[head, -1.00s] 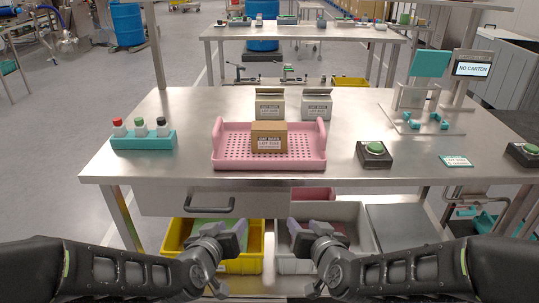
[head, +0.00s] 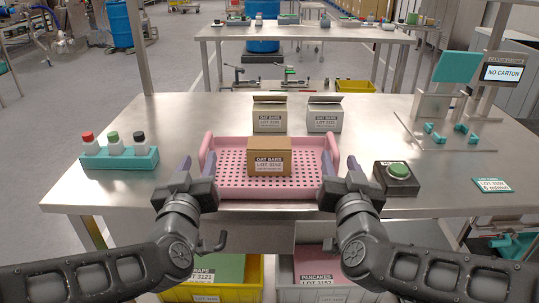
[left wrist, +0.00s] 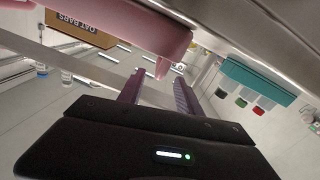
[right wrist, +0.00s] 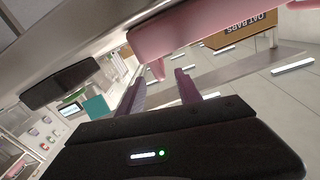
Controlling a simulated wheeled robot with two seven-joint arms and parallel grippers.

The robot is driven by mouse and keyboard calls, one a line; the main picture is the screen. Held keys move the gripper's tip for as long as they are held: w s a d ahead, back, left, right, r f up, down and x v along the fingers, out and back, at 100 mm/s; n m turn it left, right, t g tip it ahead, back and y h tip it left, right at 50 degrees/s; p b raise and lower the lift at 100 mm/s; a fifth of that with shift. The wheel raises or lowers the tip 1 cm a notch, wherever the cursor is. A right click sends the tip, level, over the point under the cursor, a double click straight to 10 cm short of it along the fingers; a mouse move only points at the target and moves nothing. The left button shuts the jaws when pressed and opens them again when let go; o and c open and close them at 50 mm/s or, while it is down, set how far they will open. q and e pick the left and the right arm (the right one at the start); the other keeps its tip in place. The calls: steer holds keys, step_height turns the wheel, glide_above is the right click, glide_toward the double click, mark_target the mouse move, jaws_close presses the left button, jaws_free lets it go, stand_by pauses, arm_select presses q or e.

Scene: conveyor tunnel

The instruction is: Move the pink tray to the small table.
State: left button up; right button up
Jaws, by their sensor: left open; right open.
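The pink tray (head: 229,184) lies flat on the steel table, with raised handles at its left and right ends. A brown oat bars carton (head: 269,157) stands in it. My left gripper (head: 185,168) is open and empty at the tray's left end. My right gripper (head: 341,170) is open and empty at the tray's right end. In the left wrist view the tray's pink edge (left wrist: 150,32) is just ahead of the fingers. In the right wrist view the tray (right wrist: 190,32) is likewise ahead of the fingers. The small table cannot be made out for certain.
Two cartons, one grey-brown (head: 269,116) and one white (head: 324,116), stand behind the tray. A teal holder with bottles (head: 119,159) is to the left. A green button box (head: 396,178) is close to my right gripper. A teal fixture (head: 455,135) stands back right.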

mark_target(205, 141)
arm_select(q)
steer(key=shift+s+r, duration=0.1)
steer(key=shift+s, duration=0.05)
arm_select(e)
steer(key=shift+s+r, duration=0.1)
steer(key=shift+s, duration=0.05)
arm_select(q)
steer(key=shift+w, duration=3.95)
arm_select(e)
steer(key=shift+w, duration=3.95)
arm_select(q)
jaws_close()
arm_select(e)
jaws_close()
